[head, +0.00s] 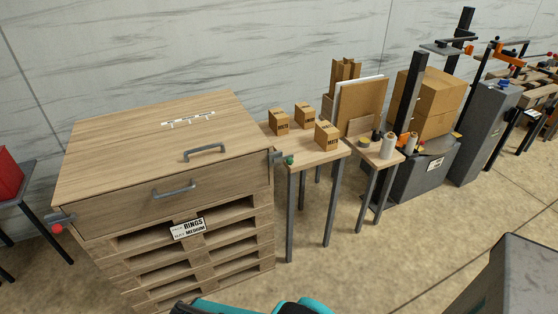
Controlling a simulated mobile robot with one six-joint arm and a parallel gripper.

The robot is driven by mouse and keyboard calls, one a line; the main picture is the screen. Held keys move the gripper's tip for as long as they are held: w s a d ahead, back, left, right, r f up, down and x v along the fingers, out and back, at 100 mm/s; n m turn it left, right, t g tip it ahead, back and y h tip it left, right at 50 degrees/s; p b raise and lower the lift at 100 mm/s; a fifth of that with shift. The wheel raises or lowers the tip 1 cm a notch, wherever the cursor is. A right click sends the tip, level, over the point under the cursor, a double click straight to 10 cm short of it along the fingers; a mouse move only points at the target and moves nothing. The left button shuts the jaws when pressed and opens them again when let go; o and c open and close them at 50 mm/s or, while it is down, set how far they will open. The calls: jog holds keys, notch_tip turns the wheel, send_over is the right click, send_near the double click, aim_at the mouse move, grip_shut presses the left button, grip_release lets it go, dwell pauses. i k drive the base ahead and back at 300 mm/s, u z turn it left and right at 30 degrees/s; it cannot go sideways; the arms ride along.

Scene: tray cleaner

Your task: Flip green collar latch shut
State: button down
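The green collar latch (290,160) is a small green knob on a grey bracket at the right front corner of a wooden box (120,155). It sticks out to the right, in front of a small table's top. It is too small to tell whether it is open or shut. A matching latch with a red knob (57,229) sits at the box's left front corner. My gripper is not in view; only teal parts of my own body show at the bottom edge.
The box has grey handles on its lid (205,152) and front (174,189), and sits on stacked pallets (225,255). A small table (300,150) with three cartons stands close to the right. Floor (390,240) is open at front right. A red bin (8,175) is far left.

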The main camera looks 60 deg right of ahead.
aim_at(289, 160)
jog(key=u, duration=0.15)
jog(key=k, duration=1.65)
jog(key=z, duration=0.55)
jog(key=i, duration=1.15)
jog(key=u, duration=0.1)
